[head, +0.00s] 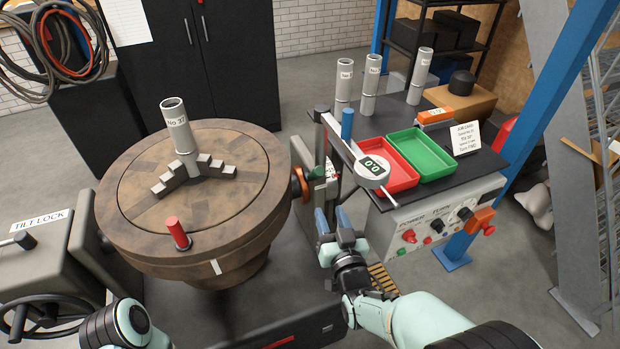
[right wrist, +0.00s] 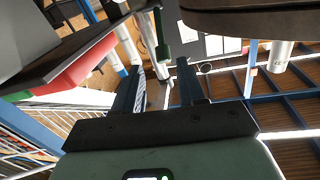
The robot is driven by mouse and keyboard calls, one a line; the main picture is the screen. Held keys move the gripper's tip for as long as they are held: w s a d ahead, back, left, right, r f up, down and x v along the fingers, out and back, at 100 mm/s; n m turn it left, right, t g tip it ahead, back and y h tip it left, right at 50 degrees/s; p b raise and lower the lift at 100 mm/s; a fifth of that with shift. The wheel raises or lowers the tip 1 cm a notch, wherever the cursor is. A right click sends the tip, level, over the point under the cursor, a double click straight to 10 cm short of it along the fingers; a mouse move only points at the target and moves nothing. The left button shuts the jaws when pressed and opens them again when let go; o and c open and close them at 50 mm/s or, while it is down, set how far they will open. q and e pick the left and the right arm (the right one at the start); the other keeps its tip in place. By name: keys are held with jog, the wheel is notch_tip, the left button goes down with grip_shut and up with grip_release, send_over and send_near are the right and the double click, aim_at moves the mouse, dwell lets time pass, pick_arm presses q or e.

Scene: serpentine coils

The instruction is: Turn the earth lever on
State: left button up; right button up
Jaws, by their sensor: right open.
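My right gripper (head: 334,222) is open and empty, with its two blue fingers pointing up and away, between the round wooden-topped table and the control panel. In the right wrist view, the open fingers (right wrist: 160,88) have a clear gap between them. Beyond them a green handle-like piece (right wrist: 161,28) hangs near a pale post, apart from the fingers. A grey box (head: 321,190) with a small unreadable label stands just beyond the gripper in the head view. I cannot tell which part is the earth lever or how it is set. My left gripper is out of view.
The round table (head: 235,205) carries a grey tube (head: 176,125) and a red peg (head: 177,232). A control panel (head: 420,225) with knobs sits under a dark shelf holding a red tray (head: 388,168) and a green tray (head: 420,153). A blue post (head: 530,130) stands right.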

aim_at(316, 177)
jog(key=w, duration=0.4)
jog(key=w+a, duration=0.1)
jog(key=w, duration=0.3)
jog(key=w+a, duration=0.1)
jog(key=w, duration=0.4)
jog(key=shift+r, duration=0.1)
grip_shut()
